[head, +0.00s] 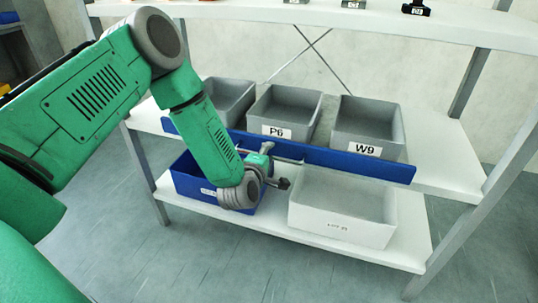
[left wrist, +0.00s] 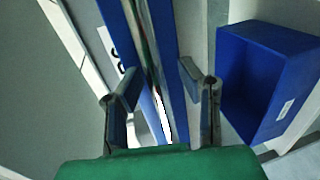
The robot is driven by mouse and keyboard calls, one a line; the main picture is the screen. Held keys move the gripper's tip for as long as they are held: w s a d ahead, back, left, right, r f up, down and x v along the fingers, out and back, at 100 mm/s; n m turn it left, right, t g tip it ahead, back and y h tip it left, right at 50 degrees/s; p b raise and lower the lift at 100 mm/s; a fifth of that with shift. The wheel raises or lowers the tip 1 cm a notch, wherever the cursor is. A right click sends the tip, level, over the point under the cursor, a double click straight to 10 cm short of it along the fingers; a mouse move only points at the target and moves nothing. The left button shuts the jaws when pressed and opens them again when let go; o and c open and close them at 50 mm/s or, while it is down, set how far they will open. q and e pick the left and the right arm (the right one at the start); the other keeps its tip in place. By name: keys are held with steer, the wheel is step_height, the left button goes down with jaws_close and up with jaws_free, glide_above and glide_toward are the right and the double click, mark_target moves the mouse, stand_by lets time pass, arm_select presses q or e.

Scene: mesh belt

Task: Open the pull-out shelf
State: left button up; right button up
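The pull-out shelf has a long blue front board (head: 345,164) and sits at the middle level of the rack. Grey bins stand behind the board. A thin metallic handle bar (head: 289,160) runs along the board's face, partly hidden by my left gripper (head: 274,166). In the left wrist view the bar (left wrist: 150,45) passes between the two fingers of my left gripper (left wrist: 159,78), alongside the blue board. The fingers are spread apart, with gaps visible beside the bar. I cannot tell whether either finger touches it. My right gripper is not in view.
On the lower shelf stand a blue bin (head: 190,183), behind my left forearm, and a white bin (head: 342,205). Grey bins labelled P6 (head: 277,131) and W9 (head: 365,150) stand above. Metal rack posts (head: 466,225) flank the shelves. The floor in front is clear.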

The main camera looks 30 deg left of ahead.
arm_select(q)
steer(key=shift+s+d+r+p, duration=0.45)
steer(key=shift+s+d, duration=0.3)
steer(key=shift+d, duration=0.1)
steer(key=shift+s+d+r, duration=0.1)
steer(key=shift+s+r, duration=0.05)
steer(key=shift+s, duration=0.4)
steer(key=p, duration=0.4)
glide_toward(270, 155)
steer(key=shift+s, duration=0.95)
steer(key=shift+v, duration=1.3)
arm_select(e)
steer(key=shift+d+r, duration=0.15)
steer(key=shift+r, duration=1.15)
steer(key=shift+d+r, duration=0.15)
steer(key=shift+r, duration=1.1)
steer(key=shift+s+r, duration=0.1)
